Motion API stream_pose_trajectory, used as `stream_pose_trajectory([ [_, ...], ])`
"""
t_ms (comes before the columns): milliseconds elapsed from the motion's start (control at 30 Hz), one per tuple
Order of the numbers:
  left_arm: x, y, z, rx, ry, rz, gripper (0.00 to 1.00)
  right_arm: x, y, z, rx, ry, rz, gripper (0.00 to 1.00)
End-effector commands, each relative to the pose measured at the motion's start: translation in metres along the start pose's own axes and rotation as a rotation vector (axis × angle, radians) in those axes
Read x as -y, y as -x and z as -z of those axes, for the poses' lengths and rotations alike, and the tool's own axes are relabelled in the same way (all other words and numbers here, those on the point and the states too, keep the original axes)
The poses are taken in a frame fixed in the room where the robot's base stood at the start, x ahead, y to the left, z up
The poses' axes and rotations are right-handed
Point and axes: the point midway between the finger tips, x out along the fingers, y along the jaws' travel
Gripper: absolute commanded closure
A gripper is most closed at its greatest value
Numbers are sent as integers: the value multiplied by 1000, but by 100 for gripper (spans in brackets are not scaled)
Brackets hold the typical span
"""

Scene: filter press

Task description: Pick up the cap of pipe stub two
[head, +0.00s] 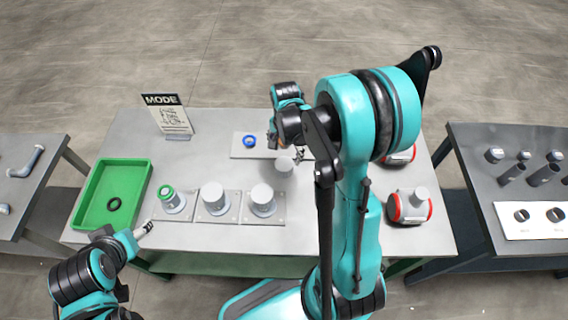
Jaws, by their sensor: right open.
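Three pipe stubs stand in a row on square plates at the front of the grey table. The left stub (171,202) has a green ring at its top. The middle stub (214,200) and right stub (263,203) have plain pale grey tops; I cannot tell which is stub two. A pale round cap-like piece (284,164) is behind the right stub. My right gripper (287,152) is open around or just above that piece, partly hidden by my arm. My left gripper (146,229) is low at the table's front left edge; its jaws are too small to read.
A MODE sign (168,115) stands behind. Red-and-white units (410,207) are at right. Side tables flank the grey table (120,150).

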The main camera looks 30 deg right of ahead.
Motion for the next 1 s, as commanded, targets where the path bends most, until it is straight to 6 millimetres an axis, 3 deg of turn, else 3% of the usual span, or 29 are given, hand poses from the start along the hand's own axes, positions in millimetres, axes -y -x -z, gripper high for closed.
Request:
stream_pose_trajectory([
  [500,0,-18,-13,0,0,0,37,3,-70,-3,0,0,0,19],
  [833,0,-19,-14,0,0,0,37,3,-76,-3,0,0,0,19],
  [1000,0,-19,-14,0,0,0,37,3,-76,-3,0,0,0,64],
])
